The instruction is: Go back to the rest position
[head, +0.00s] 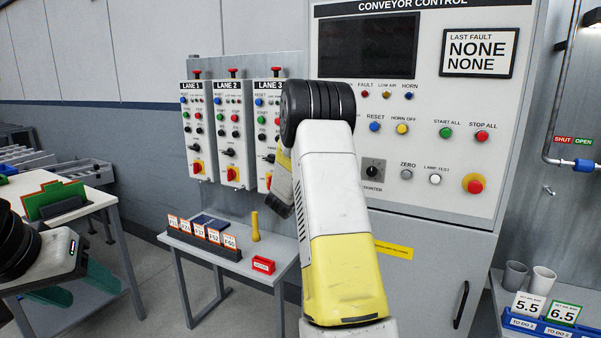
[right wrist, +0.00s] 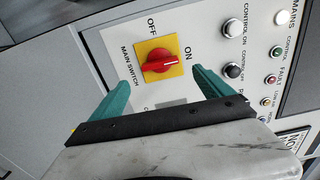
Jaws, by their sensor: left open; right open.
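My left gripper (head: 76,287) is at the lower left of the head view, its teal fingers apart and nothing seen between them. My white and yellow right arm (head: 336,200) rises in front of the conveyor control panel (head: 425,120) and hides its own gripper in the head view. In the right wrist view my right gripper (right wrist: 161,68) is open, with a teal finger on each side of the red main switch (right wrist: 158,64). The fingers look apart from the knob. The knob sits on a yellow plate, its white mark towards the ON side.
Lane boxes (head: 233,130) hang left of the panel. Below them a small table (head: 240,265) carries numbered cards, a yellow cylinder (head: 255,228) and a red box (head: 263,265). A workbench (head: 95,195) stands at left. Grey cups (head: 543,280) and card holders stand at lower right.

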